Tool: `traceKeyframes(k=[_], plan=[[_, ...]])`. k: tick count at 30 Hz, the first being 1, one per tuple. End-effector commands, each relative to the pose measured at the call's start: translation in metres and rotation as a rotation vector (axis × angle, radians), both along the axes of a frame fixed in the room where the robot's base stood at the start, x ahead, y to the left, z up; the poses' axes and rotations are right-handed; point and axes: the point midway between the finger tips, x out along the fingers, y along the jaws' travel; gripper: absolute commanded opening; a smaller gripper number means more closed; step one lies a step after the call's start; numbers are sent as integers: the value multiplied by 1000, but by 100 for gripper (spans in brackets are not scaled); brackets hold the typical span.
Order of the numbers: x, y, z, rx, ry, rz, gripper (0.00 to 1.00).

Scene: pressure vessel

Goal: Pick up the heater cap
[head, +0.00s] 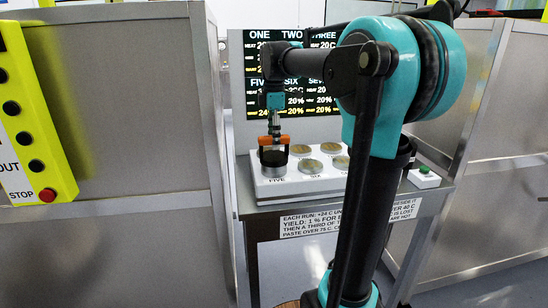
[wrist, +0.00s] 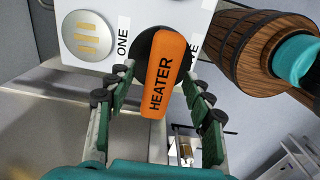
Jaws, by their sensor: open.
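The heater cap has an orange handle and a dark round body. In the head view the heater cap (head: 273,157) sits at the front left of a white block (head: 305,189), above the label FIVE. In the wrist view the orange handle (wrist: 165,75), marked HEATER, lies between my fingers. My gripper (wrist: 152,100) is open, with one green-padded finger on each side of the handle and gaps showing. In the head view my gripper (head: 273,128) is directly above the cap, pointing down. Contact is not visible. Part of the cap's dark body is hidden under the handle.
Several round plates lie on the block, including plate ONE (wrist: 90,38). A small box with a green button (head: 424,171) is to the right. A screen (head: 285,75) stands behind. Grey partitions (head: 110,100) flank the bench (head: 405,207).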

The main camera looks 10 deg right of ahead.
Motion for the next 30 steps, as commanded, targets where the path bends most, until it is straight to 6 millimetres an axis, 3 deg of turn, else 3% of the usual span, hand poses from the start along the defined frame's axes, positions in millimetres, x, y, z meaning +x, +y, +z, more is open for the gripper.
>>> traceKeyframes(k=[27,30], plan=[[0,0,-5,0,0,0,52],[0,0,-5,0,0,0,41]])
